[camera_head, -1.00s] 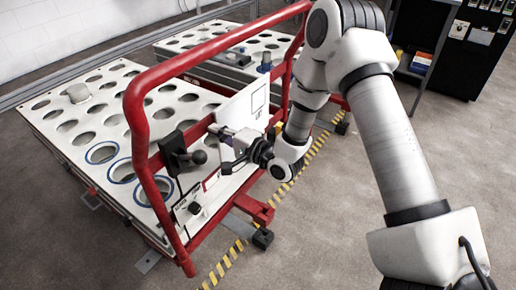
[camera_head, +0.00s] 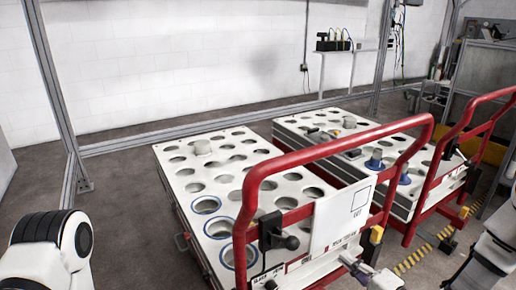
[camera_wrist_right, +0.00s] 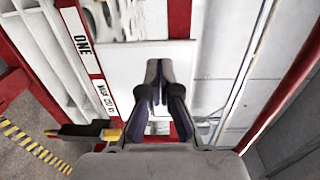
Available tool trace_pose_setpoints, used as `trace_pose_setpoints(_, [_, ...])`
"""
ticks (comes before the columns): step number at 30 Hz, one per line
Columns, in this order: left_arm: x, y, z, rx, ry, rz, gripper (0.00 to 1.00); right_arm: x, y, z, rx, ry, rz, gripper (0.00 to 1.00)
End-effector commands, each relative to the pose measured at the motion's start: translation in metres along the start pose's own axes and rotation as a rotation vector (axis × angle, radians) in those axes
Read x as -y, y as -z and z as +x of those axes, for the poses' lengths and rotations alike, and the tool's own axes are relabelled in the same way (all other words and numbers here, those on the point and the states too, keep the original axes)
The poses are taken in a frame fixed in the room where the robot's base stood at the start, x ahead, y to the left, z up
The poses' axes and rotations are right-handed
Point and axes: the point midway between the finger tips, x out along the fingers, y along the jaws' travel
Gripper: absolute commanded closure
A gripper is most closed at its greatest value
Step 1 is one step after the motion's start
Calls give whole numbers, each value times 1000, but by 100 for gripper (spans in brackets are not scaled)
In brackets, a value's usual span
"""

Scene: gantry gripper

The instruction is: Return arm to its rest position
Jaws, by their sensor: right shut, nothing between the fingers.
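My right arm (camera_head: 490,258) comes in at the lower right of the head view. Its gripper (camera_head: 348,260) is at the bottom edge, close to the red handle frame and below the white sign (camera_head: 342,215). In the right wrist view the dark fingers of the gripper (camera_wrist_right: 167,75) are shut and empty, in front of a white panel (camera_wrist_right: 125,75). I cannot tell whether they touch it. My left arm (camera_head: 45,250) shows as a white joint at the lower left; its gripper is out of view.
A cart with a red handle frame (camera_head: 335,137) and a white top with round holes (camera_head: 170,150) stands in the middle. A second such cart (camera_head: 300,122) is behind it at right. A metal frame post (camera_head: 48,85) stands at left. Floor (camera_head: 120,200) between post and cart is clear.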

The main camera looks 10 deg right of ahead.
Motion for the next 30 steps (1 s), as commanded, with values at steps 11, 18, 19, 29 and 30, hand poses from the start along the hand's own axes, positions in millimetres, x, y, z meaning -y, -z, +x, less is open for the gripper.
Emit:
trace_pose_setpoints(11, [0,0,0,0,0,0,60,-215,-121,-83,318,-845,-398,100])
trace_pose_setpoints(18, [0,0,0,0,0,0,60,-262,-122,-188,644,-1308,-774,100])
trace_pose_setpoints(19, [0,0,0,0,0,0,60,-263,-120,-198,691,-1342,-801,100])
trace_pose_setpoints(29, [-1,0,-97,0,0,0,60,-168,-123,-215,842,-1351,-898,100])
trace_pose_setpoints(30, [-1,0,-112,0,0,0,60,-153,-124,-216,841,-1351,-898,100])
